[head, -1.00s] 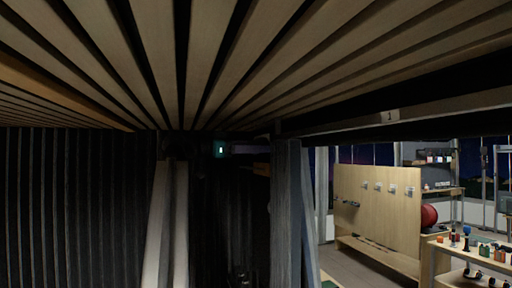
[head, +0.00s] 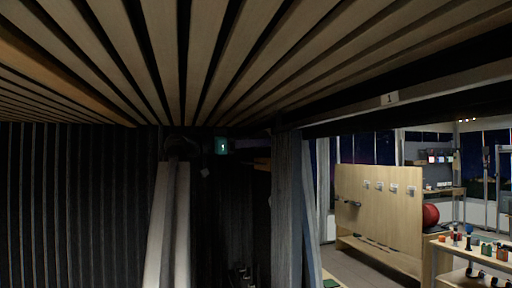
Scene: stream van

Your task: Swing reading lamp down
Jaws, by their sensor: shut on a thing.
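I cannot make out the reading lamp for certain in the head view. The place is dark beneath the slatted wooden ceiling. Two pale upright bars (head: 168,225) rise left of the middle to a dark rounded shape (head: 181,146) just under the slats. I cannot tell what this shape is. A small green-lit panel (head: 221,146) with a pale mark shows just right of it. My gripper's fingers cannot be made out, so its place relative to the lamp is hidden.
Wooden slats (head: 255,60) hang low overhead. A dark ribbed wall (head: 65,205) closes the left. A grey curtain-like upright (head: 290,205) stands right of the middle. Beyond the opening are a wooden panel with hooks (head: 378,205), a red ball (head: 430,214) and a table with small items (head: 470,250).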

